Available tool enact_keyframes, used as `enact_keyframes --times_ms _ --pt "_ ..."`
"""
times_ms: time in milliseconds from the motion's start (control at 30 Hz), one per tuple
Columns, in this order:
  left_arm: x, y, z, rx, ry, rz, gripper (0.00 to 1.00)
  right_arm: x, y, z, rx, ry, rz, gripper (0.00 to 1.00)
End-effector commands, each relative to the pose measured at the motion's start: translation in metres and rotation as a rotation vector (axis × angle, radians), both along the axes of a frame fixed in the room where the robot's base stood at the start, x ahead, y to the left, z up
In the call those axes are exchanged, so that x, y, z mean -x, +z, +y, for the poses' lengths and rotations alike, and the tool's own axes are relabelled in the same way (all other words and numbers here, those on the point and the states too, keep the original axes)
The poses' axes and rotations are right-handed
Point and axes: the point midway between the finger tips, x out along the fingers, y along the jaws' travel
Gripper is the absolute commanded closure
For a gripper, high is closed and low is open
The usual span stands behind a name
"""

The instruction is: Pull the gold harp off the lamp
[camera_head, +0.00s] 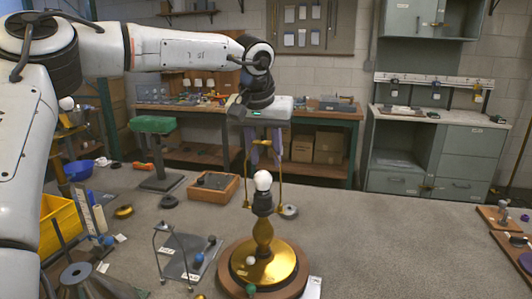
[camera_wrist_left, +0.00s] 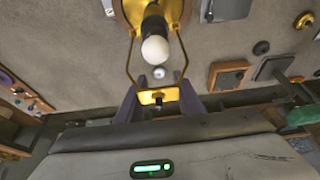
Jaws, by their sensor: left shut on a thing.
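The lamp has a gold body (camera_head: 263,235) on a round gold and wooden base, with a dark socket (camera_head: 262,203) and a white bulb (camera_head: 263,180). The gold harp (camera_head: 247,178) stands upright with one leg on each side of the bulb. Its lower ends are near socket height; I cannot tell whether they touch the lamp. My left gripper (camera_head: 265,158) is above the bulb, pointing down, shut on the harp's top. In the left wrist view, the harp's top bar (camera_wrist_left: 158,97) sits between the purple fingers (camera_wrist_left: 158,105), with the bulb (camera_wrist_left: 155,49) beyond. My right gripper is not in view.
A wire stand (camera_head: 160,255) and a grey plate (camera_head: 187,256) with small balls are left of the lamp. A wooden tray (camera_head: 213,188), a green-topped stand (camera_head: 153,125) and a yellow bin (camera_head: 60,222) are farther left. The tabletop right of the lamp is mostly clear.

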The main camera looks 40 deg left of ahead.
Motion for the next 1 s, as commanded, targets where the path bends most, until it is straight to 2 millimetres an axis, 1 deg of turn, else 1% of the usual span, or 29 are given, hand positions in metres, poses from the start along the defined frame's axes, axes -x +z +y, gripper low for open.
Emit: enact_keyframes --times_ms 433,1000 --pt "0.0 0.012 0.0 -0.001 0.0 -0.003 0.93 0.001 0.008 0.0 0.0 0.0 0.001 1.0" --pt "-0.004 0.013 0.0 0.005 0.001 0.012 0.93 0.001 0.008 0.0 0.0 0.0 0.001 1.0"
